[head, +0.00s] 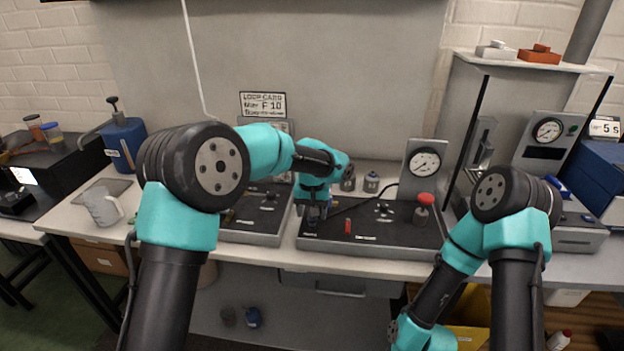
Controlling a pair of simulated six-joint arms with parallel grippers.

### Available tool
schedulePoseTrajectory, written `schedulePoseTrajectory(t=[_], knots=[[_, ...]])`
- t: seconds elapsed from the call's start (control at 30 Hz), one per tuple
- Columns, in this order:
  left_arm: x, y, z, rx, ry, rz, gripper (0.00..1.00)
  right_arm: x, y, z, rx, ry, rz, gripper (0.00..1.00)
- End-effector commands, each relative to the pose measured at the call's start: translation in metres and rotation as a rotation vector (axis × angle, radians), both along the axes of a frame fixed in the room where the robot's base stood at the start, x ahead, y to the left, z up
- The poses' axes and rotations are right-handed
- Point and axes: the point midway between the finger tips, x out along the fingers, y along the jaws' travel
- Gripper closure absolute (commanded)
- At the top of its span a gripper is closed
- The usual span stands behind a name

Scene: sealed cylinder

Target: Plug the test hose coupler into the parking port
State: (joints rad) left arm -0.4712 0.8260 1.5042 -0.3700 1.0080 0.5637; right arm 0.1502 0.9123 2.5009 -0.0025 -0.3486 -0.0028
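My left gripper (314,212) points down over the left end of the right-hand black panel (390,238). It is small and dark here, and I cannot tell whether its fingers are open or shut. A thin black hose (378,194) runs from near the round gauge (425,163) leftward toward this gripper. The hose's coupler is not clear to me; it may be hidden at the gripper. I cannot make out the parking port with certainty among the panel's small fittings. My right arm folds down at the lower right, and its gripper is not in view.
A red pin (347,226) and a red-capped fitting (423,207) stand on the panel. Another black panel (256,220) lies to its left. A clear jug (101,206) and blue pump bottle (123,140) stand farther left. A shelf frame (530,66) rises at right.

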Motion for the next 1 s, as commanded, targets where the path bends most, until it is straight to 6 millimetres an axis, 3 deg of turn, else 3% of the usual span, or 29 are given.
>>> schedulePoseTrajectory(t=[0.7,1.0], knots=[[0.0,0.0,0.133,-0.003,-0.004,0.001,0.4,0.0,0.0,0.0,0.0,0.0,0.0,0.57],[0.0,0.0,0.159,0.0,0.0,0.0,0.4,0.0,0.0,0.0,0.0,0.0,0.0,0.57]])
